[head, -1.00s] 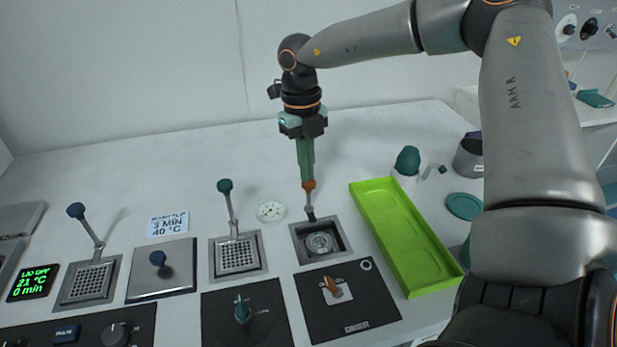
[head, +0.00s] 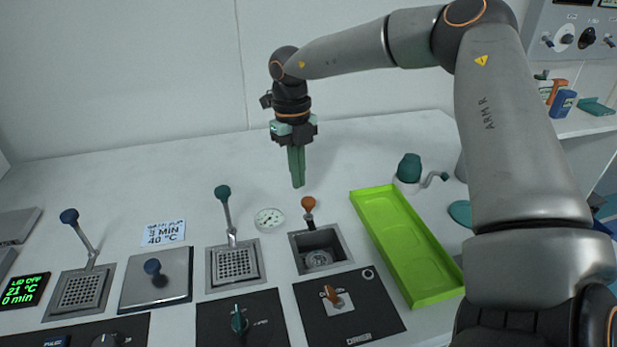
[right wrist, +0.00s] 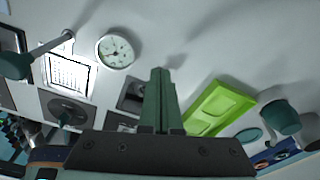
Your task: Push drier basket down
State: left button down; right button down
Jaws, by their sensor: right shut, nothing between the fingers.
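The drier well (head: 321,252) is a square metal-rimmed opening behind a black panel labelled as the drier. Its basket (head: 319,259) sits low inside the well. The basket's handle, with an orange knob (head: 308,203), stands up at the well's back edge. My right gripper (head: 298,185) is shut and empty, above and slightly left of the orange knob, apart from it. In the right wrist view the shut green fingers (right wrist: 160,75) hide part of the drier area. My left gripper is not in view.
A green-knobbed basket (head: 237,264) and a blue-knobbed basket (head: 82,290) stand raised to the left. A round dial (head: 270,219) lies behind the wells. A lime-green tray (head: 403,240) borders the drier on the right. The table behind the wells is mostly clear.

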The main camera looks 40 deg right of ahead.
notch_tip(320, 180, up, 12)
jog(key=w+p, duration=0.1)
jog(key=shift+w+r, duration=0.15)
jog(key=shift+r, duration=0.1)
jog(key=shift+d, duration=0.1)
dwell(0.4)
